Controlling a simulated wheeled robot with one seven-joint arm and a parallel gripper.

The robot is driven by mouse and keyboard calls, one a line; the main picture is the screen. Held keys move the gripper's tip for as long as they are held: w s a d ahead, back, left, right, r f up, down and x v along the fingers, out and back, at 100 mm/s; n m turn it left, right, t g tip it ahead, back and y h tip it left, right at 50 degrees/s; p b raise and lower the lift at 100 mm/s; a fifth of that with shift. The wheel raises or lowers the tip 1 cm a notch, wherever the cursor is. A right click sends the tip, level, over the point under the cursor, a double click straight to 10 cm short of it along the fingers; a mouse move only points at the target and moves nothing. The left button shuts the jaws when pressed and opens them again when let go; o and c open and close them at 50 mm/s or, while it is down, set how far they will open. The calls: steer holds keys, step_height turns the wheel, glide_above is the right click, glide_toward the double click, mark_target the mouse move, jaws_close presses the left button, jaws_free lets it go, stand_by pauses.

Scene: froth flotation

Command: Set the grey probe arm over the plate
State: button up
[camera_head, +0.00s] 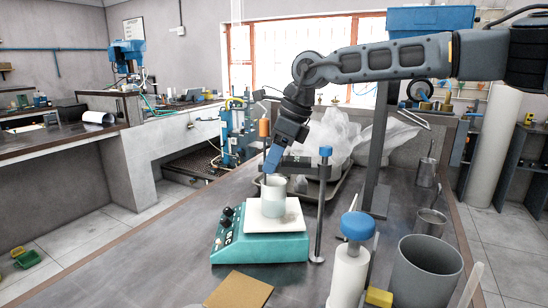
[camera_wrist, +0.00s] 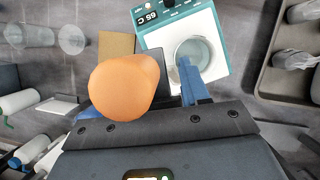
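The grey probe arm (camera_head: 300,163) is a dark bar reaching left from the upright rod of a stand (camera_head: 320,215) with a blue knob. An orange grip (camera_head: 264,128) stands near its left end, and the same grip (camera_wrist: 125,85) is large in the wrist view. The white plate (camera_head: 283,222) sits on a teal hotplate (camera_head: 258,246) with a glass beaker (camera_head: 273,200) on it. The arm's left end appears above the beaker; depth is unclear. My gripper (camera_head: 272,158) is beside the orange grip.
A grey cylinder (camera_head: 426,272) and a white bottle with a blue cap (camera_head: 348,272) stand at the front right. A brown pad (camera_head: 239,290) lies at the front. A tray with clear plastic bags (camera_head: 340,135) is behind. The bench left of the hotplate is clear.

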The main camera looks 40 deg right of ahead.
jaws_close()
steer(key=shift+w, duration=0.1)
stand_by(0.4)
